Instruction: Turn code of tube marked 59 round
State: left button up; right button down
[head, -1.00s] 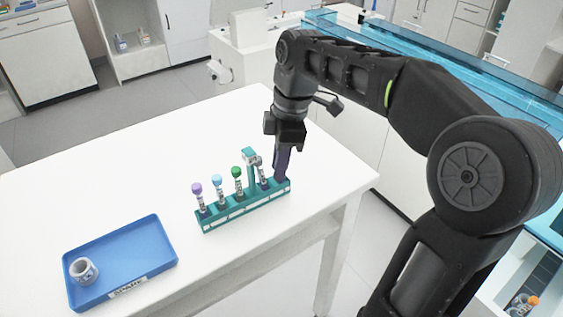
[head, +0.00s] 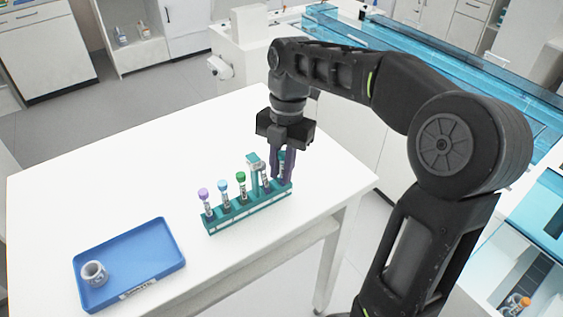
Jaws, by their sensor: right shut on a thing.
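A teal rack (head: 235,217) stands on the white table and holds several upright tubes. From the left come a purple-capped tube (head: 206,203), a light-blue-capped tube (head: 225,193) and a green-capped tube (head: 242,187). A teal post with a bent head (head: 254,163) rises from the rack near a further tube, partly hidden behind it. My right gripper (head: 282,176) points down at the rack's right end, shut on a tube there that its fingers mostly cover. The tube numbers are too small to read. My left gripper is out of view.
A blue tray (head: 150,262) with a label lies on the table at front left, holding a grey ring-like cup (head: 94,272). The white table (head: 130,180) is bare behind the rack. Its right edge is close to the rack's right end.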

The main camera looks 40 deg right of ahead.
aim_at(283, 152)
jog(key=n, duration=0.3)
jog(key=shift+s+r+p, duration=0.1)
jog(key=shift+p, duration=0.3)
jog(key=shift+n, duration=0.3)
jog(key=shift+f, duration=0.2)
jog(key=c, duration=1.3)
grip_release()
jog(key=shift+o, duration=0.2)
jog(key=shift+r, duration=0.25)
jog(key=r+p, duration=0.4)
jog(key=r, duration=0.1)
jog(key=d+r+p, duration=0.1)
jog(key=r+p, duration=0.1)
jog(key=p, duration=0.1)
jog(key=shift+w+r, duration=0.15)
jog(key=shift+w, duration=0.25)
